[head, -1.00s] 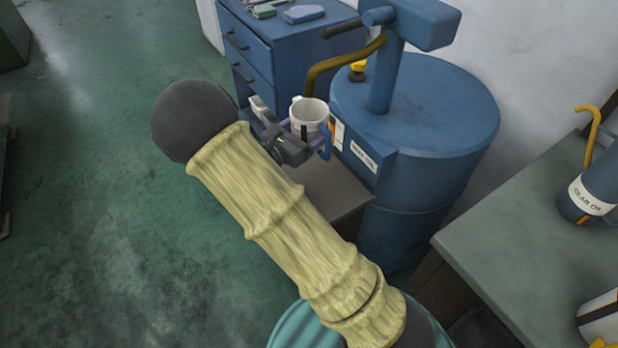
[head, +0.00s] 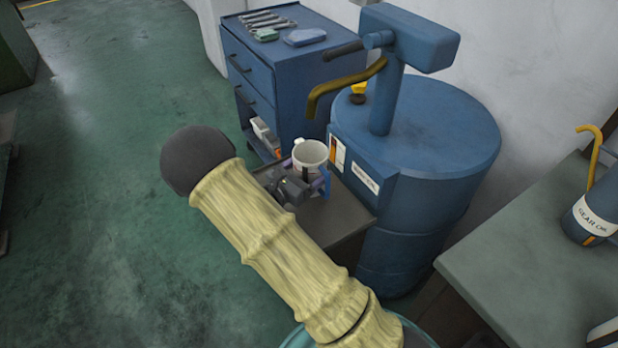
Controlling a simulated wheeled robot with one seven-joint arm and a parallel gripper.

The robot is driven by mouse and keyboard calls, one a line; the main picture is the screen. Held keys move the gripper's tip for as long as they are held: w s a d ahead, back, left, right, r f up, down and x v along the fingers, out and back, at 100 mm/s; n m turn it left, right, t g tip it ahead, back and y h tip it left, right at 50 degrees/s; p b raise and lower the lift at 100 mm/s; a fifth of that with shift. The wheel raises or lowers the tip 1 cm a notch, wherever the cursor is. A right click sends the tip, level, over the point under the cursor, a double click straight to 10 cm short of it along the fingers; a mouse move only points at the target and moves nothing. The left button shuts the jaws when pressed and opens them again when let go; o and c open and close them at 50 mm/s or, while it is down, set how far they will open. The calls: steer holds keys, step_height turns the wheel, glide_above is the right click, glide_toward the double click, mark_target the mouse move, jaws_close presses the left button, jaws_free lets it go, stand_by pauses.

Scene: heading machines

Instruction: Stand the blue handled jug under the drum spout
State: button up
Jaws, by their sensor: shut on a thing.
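The jug (head: 309,158) is whitish with a dark stripe and a blue handle on its right. It is upright, just over or on the small stand (head: 352,203) in front of the drum; I cannot tell whether its base touches. The brown drum spout (head: 345,88) curves out left from the pump on the blue drum (head: 440,125). Its end hangs above the jug's rim in the picture, with a gap between. My gripper (head: 303,184) is shut on the jug from the near side; its fingers and the jug's lower part are partly hidden by my wrist.
A blue drawer cabinet (head: 255,75) with wrenches and small boxes on top stands behind. A grey-green bench (head: 520,260) at the right holds a gear oil can (head: 598,205) with a yellow spout. The green floor at left is clear.

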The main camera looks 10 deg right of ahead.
mark_target(309, 177)
steer(key=shift+f, duration=1.7)
steer(key=shift+f+b, duration=0.2)
steer(key=shift+b, duration=0.1)
steer(key=o, duration=1)
steer(key=shift+o, duration=0.2)
steer(key=shift+r, duration=0.25)
steer(key=v, duration=1.2)
steer(key=shift+f, duration=0.1)
